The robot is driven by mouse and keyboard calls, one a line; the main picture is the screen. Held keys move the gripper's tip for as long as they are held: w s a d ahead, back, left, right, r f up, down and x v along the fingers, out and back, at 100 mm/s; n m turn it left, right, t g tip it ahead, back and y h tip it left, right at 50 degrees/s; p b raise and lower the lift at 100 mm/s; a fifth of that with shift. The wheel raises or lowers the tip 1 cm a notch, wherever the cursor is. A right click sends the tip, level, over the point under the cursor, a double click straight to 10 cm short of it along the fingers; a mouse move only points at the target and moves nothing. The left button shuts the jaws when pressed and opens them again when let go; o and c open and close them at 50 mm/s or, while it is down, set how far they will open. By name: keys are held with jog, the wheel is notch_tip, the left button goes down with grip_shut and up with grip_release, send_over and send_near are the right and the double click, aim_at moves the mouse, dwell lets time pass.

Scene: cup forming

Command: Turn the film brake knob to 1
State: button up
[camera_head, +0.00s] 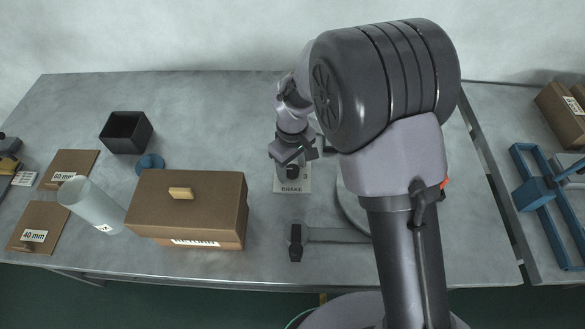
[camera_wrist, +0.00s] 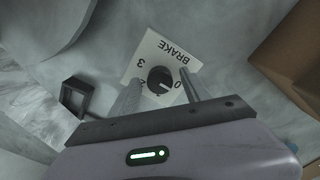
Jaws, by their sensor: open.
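The film brake knob (camera_wrist: 159,79) is a round black knob on a white plate (camera_wrist: 157,50) marked BRAKE. In the wrist view the plate's digits 0 and 3 can be read, with others partly hidden by a finger. A pale mark on the knob seems to point toward the 0 side, but it is small. My gripper (camera_wrist: 162,77) is open, its two fingers on either side of the knob with gaps between. I cannot tell how far above the plate the fingertips are. In the head view my gripper (camera_head: 293,163) is over the knob (camera_head: 292,172) and the plate (camera_head: 291,187).
A lidded brown box (camera_head: 187,218) stands left of the plate, with a clear cylinder (camera_head: 91,203) beside it. A black open bin (camera_head: 126,132) is further back. A dark bracket (camera_head: 296,243) sits near the front edge. Bare table lies between the box and plate.

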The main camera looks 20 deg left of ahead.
grip_shut()
jog(key=shift+m, duration=0.4)
jog(key=m, duration=0.4)
jog(key=shift+m, duration=0.4)
jog(key=m, duration=0.6)
jog(key=shift+m, duration=0.3)
grip_release()
